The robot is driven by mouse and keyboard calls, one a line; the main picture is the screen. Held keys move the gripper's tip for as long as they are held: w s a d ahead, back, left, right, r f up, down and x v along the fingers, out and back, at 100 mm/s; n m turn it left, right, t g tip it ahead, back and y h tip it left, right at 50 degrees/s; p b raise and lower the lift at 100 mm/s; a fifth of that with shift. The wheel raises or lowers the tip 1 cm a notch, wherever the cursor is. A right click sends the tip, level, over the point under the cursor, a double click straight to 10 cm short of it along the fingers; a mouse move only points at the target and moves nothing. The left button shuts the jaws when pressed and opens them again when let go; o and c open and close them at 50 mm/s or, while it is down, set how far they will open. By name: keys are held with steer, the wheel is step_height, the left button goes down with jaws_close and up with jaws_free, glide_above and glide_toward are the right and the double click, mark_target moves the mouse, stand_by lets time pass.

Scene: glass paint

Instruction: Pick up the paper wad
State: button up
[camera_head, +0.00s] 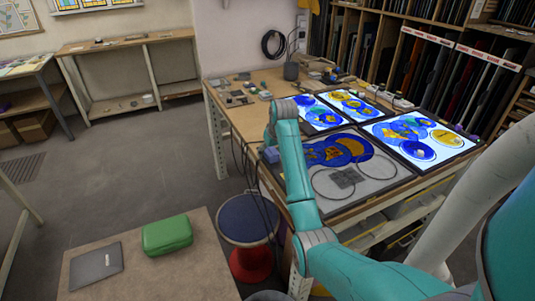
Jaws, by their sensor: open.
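I cannot make out a paper wad with certainty. Several small pale items lie on the long worktable (238,118), too small to identify. My teal arm reaches up from the lower right and across the worktable's near part, covering some of its surface. My gripper does not show; the arm's far end bends behind its own joint.
Lit glass-painting panels (388,133) and a darker panel (378,170) cover the worktable's right part. A blue-topped stool (243,215) stands beside it. A low table (190,273) holds a green case (167,234) and a grey flat object (90,270). Floor at left is clear.

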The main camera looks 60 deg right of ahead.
mark_target(270, 150)
steer(key=c, duration=0.9)
steer(key=shift+r, duration=0.15)
step_height(270, 150, up, 10)
steer(key=shift+f, duration=0.1)
